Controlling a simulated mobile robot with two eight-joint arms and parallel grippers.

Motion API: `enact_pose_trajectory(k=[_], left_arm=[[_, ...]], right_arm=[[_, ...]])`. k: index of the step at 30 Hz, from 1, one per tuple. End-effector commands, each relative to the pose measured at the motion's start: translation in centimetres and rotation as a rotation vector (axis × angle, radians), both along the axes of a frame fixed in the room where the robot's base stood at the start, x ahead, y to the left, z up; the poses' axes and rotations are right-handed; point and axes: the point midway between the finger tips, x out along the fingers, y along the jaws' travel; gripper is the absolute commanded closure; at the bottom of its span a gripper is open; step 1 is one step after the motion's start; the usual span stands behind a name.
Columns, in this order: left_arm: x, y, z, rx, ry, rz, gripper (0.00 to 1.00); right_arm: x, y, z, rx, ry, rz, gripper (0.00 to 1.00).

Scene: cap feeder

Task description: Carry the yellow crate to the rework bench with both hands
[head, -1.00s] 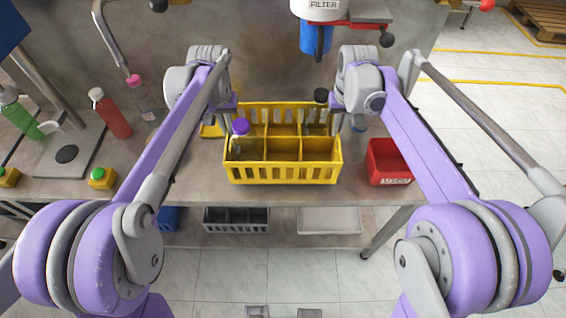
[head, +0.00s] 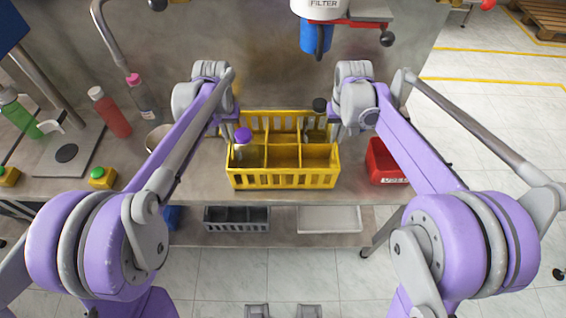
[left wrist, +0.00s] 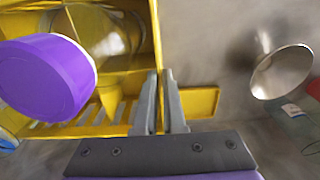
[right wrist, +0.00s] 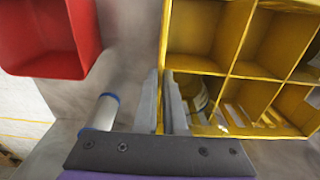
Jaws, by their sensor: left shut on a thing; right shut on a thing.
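The yellow crate (head: 283,181), split into compartments, is upright over the grey bench top (head: 300,197) in the middle of the head view. I cannot tell whether its base touches the bench. A purple-capped bottle (head: 244,150) stands in its left part and a dark-capped bottle (head: 319,118) in its back right. My left gripper (left wrist: 165,85) is shut on the crate's left end wall. My right gripper (right wrist: 167,88) is shut on the right end wall. The front right compartments look empty. Nothing in view clearly marks the rework bench.
A red bin (head: 386,165) stands close right of the crate. A blue filter housing (head: 316,38) hangs behind. A white cylinder (right wrist: 101,112) lies near my right gripper.

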Motion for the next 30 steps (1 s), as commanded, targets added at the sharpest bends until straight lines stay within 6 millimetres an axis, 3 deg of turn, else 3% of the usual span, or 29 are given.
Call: enact_pose_trajectory(k=[2, 3, 7, 23, 30], left_arm=[[0.0, 0.0, -0.4, 0.0, 0.0, 0.0, 1.0], [0.0, 0.0, -0.3, 0.0, 0.0, 0.0, 0.85], [0.0, 0.0, -0.3, 0.0, 0.0, 0.0, 0.63], [0.0, 0.0, -0.1, 0.0, 0.0, 0.0, 0.63], [-0.3, 0.0, 3.5, 0.0, 0.0, 0.0, 0.63]], right_arm=[[0.0, 0.0, -0.3, 0.0, 0.0, 0.0, 1.0], [0.0, 0.0, -0.3, 0.0, 0.0, 0.0, 0.85], [0.0, 0.0, -0.3, 0.0, 0.0, 0.0, 0.63], [0.0, 0.0, -0.3, 0.0, 0.0, 0.0, 0.63], [0.0, 0.0, -0.3, 0.0, 0.0, 0.0, 0.63]])
